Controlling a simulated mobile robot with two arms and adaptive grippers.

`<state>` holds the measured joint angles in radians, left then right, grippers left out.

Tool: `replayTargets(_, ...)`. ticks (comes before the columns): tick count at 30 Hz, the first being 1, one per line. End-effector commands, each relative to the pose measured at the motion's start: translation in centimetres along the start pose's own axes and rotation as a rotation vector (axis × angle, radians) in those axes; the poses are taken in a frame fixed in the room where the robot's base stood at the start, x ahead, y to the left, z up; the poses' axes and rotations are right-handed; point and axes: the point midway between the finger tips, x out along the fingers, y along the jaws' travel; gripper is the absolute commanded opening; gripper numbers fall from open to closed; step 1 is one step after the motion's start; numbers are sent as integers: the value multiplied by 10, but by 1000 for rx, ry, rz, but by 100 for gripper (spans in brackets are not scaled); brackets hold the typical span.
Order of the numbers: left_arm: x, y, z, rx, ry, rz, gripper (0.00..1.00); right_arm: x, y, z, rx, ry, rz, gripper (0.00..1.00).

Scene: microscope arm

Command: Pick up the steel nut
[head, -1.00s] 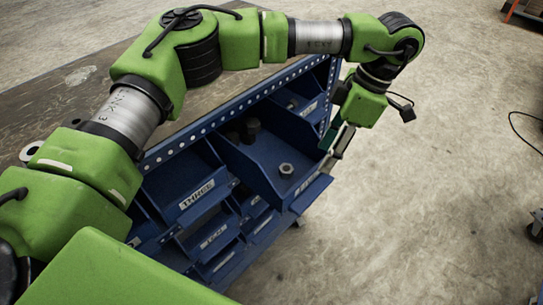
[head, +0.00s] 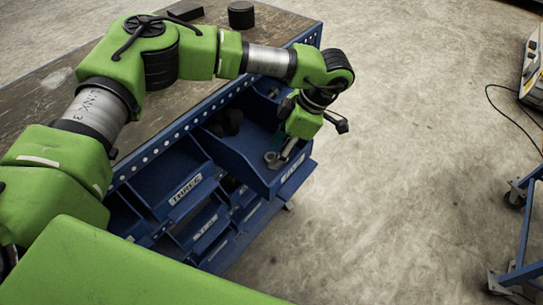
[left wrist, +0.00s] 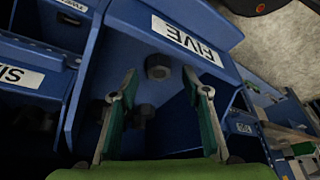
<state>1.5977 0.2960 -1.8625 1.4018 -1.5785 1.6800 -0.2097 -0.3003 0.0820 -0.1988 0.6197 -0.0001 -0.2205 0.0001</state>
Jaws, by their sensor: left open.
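The steel nut (left wrist: 158,66) lies in a blue bin labelled FIVE (left wrist: 128,22), near its front wall, in the left wrist view. In the head view the nut (head: 271,157) shows as a small grey piece beside my gripper. My left gripper (left wrist: 167,92) is open and empty, with its green-padded fingers pointing at the bin and the nut ahead between their tips. In the head view my left gripper (head: 283,155) hangs over the front of this bin, partly hidden by its own wrist. My right gripper is not in view.
Dark round pieces (left wrist: 143,112) lie deeper in the same bin. Neighbouring blue bins, one labelled THREE (head: 186,188), line the rack. A black cylinder (head: 241,14) stands on the worktop (head: 40,110). A blue wheeled frame (head: 525,235) stands at the right; the floor between is clear.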

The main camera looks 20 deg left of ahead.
Motion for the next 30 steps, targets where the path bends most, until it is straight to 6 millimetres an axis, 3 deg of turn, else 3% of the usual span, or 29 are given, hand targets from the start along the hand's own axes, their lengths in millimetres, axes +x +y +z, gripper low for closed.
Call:
replayTargets(6,23,0,0,-1,0,-1,43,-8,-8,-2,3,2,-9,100)
replayTargets(13,25,1,0,-1,0,0,43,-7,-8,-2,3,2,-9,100)
replayTargets(14,25,1,0,-1,0,0,38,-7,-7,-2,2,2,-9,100)
replayTargets(18,25,1,0,-1,0,0,2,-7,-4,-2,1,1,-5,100)
replayTargets(30,22,1,-1,-1,-1,1,0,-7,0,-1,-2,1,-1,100)
